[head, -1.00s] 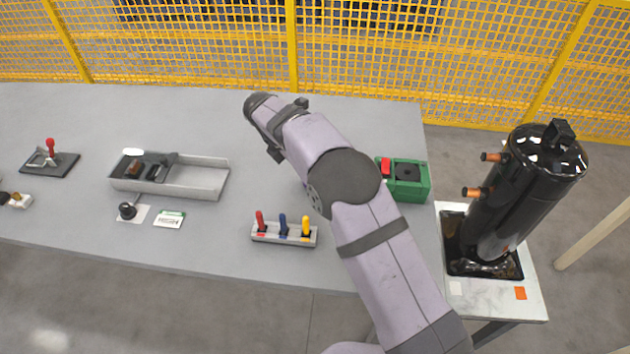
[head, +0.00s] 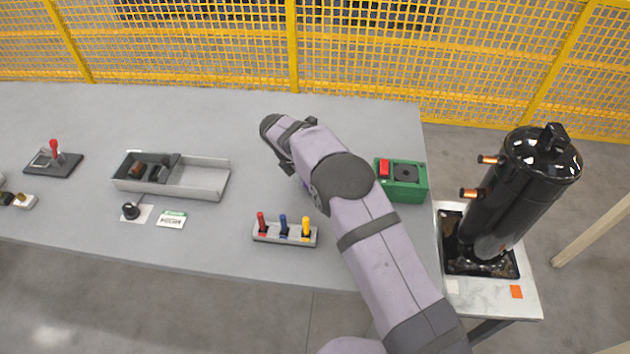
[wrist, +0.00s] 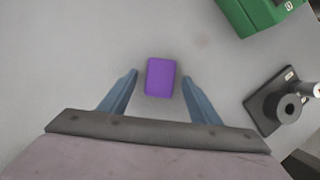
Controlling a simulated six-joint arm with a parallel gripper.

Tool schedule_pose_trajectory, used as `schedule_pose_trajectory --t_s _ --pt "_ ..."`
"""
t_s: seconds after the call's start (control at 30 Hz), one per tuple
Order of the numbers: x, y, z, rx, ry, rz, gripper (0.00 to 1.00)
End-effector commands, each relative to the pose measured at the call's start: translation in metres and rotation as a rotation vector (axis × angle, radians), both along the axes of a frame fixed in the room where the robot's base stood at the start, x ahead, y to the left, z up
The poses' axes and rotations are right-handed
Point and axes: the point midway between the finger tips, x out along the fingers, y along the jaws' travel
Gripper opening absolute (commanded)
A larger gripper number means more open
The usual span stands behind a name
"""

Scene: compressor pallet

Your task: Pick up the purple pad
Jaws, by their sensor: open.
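The purple pad (wrist: 160,77) is a small upright-looking rectangle on the grey table in the wrist view. My gripper (wrist: 160,75) is open, with one blue finger to the left of the pad and one to the right. A gap shows between the pad and each finger. In the head view my arm covers most of the area around the pad, and the fingers there (head: 287,163) are only partly visible.
A green box (head: 408,188) with a red part stands right of my arm. A holder (head: 272,238) with red, blue and yellow tools is at the front. A grey tray (head: 205,183) lies left. A black compressor (head: 515,205) stands on a side stand. The back of the table is clear.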

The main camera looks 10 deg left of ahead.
Motion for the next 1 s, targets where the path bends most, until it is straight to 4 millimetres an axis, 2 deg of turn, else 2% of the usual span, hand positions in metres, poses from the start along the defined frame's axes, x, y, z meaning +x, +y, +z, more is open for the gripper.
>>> schedule_pose_trajectory --t_s 0.03,0.2,0.3,0.53,0.67,1.0 --pt "0.0 0.0 0.0 0.0 0.0 0.0 0.57" --pt "0.0 0.0 0.0 0.0 0.0 0.0 0.16" --pt "0.0 0.0 0.0 0.0 0.0 0.0 0.1" --pt "0.0 0.0 0.002 0.001 -0.001 0.0 0.1" --pt "0.001 0.0 0.009 0.001 -0.003 0.001 0.1" --pt "0.001 0.001 0.062 0.002 -0.004 0.0 0.1"
